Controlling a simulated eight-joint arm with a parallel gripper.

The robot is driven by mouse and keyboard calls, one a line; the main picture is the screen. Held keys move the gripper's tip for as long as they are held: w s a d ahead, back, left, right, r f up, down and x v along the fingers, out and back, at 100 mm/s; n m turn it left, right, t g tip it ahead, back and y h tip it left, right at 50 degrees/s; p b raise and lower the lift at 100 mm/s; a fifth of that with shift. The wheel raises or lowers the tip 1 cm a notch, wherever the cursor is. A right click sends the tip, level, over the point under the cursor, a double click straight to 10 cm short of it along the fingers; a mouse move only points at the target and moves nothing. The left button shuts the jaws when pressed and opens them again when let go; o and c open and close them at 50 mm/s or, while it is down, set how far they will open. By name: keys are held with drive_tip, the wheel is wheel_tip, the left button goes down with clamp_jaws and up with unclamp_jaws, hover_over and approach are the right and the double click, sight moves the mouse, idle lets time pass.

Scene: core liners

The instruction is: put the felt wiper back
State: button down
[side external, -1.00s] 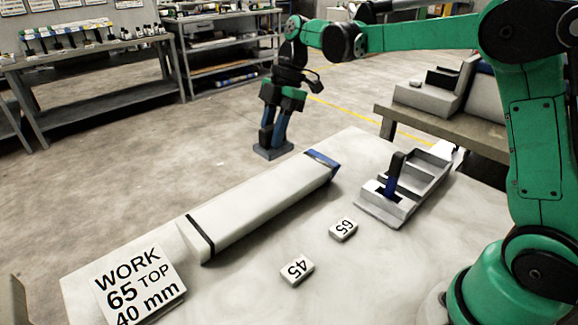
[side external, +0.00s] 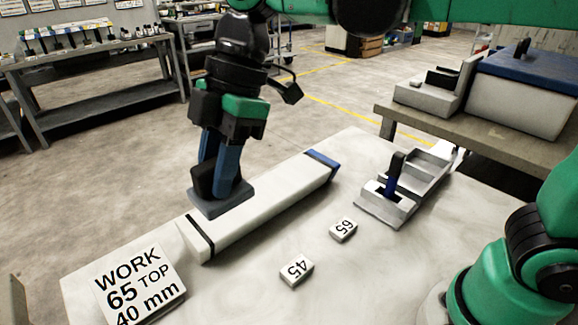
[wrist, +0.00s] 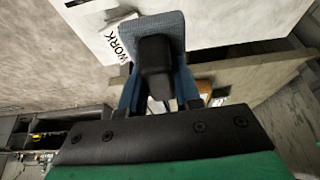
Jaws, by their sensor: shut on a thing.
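My gripper (side external: 217,180) is shut on the felt wiper (side external: 222,203), a flat grey-blue pad with a black handle block. The pad faces down over the near half of the long pale core liner (side external: 270,202); I cannot tell whether it touches. The liner lies on the pale table, with a black band near its near end and a blue band at its far end. In the wrist view the wiper's pad (wrist: 158,28) and black handle (wrist: 155,55) show between my blue fingers.
A grey compartmented tray (side external: 428,175) at the right holds an upright black-and-blue tool (side external: 394,175). A WORK sign (side external: 138,285) stands at the near left. A bench (side external: 470,130) with a blue-lidded box is behind.

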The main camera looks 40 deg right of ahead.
drive_tip(key=s+f, duration=0.1)
drive_tip(key=f, duration=0.3)
drive_tip(key=a+f, duration=0.1)
drive_tip(key=f, duration=0.4)
drive_tip(key=s+a+f, duration=0.1)
drive_tip(key=f, duration=0.4)
drive_tip(key=shift+s+f, duration=0.1)
drive_tip(key=shift+s, duration=0.25)
drive_tip(key=shift+d+f, duration=0.1)
drive_tip(key=shift+f, duration=2.5)
drive_tip(key=shift+f, duration=0.1)
drive_tip(key=c, duration=0.6)
unclamp_jaws()
